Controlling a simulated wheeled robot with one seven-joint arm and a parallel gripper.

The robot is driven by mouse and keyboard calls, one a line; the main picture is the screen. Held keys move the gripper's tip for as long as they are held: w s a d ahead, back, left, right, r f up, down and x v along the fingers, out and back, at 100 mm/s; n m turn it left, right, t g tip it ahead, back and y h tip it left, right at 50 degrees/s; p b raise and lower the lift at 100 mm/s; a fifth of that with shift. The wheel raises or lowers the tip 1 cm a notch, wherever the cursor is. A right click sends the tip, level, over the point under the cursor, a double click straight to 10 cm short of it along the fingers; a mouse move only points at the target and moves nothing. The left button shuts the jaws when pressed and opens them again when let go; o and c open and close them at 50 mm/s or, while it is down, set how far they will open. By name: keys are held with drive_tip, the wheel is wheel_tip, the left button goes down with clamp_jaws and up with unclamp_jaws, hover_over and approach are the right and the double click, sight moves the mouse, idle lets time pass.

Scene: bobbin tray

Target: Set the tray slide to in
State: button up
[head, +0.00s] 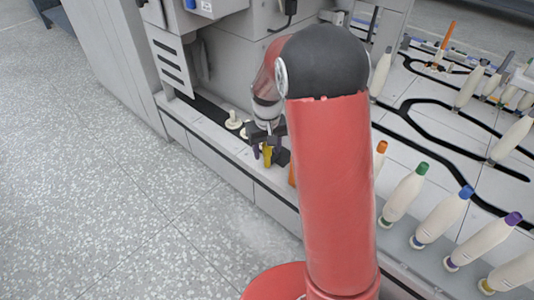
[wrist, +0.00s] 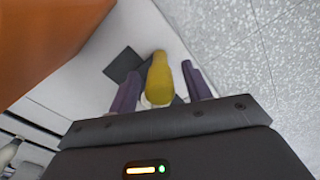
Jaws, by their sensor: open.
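My gripper (wrist: 160,82) is open, with its two purple fingers on either side of a yellow, rounded upright piece (wrist: 159,75). Whether a finger touches it I cannot tell. In the head view my gripper (head: 268,150) is low over the front ledge of the grey machine, and the yellow piece (head: 267,156) shows between its fingers. A dark square patch (wrist: 124,64) lies on the pale surface beside the yellow piece. I cannot make out which part is the tray slide or how it is set; my arm hides part of that area.
Pale round pegs (head: 233,119) stand on the ledge behind my gripper. Bobbins with coloured tips (head: 404,194) stand in a row at right. An orange surface (wrist: 45,40) fills the wrist view's upper left. The speckled floor (head: 90,190) at left is clear.

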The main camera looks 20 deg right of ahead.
drive_tip(key=shift+f, duration=0.8)
clamp_jaws()
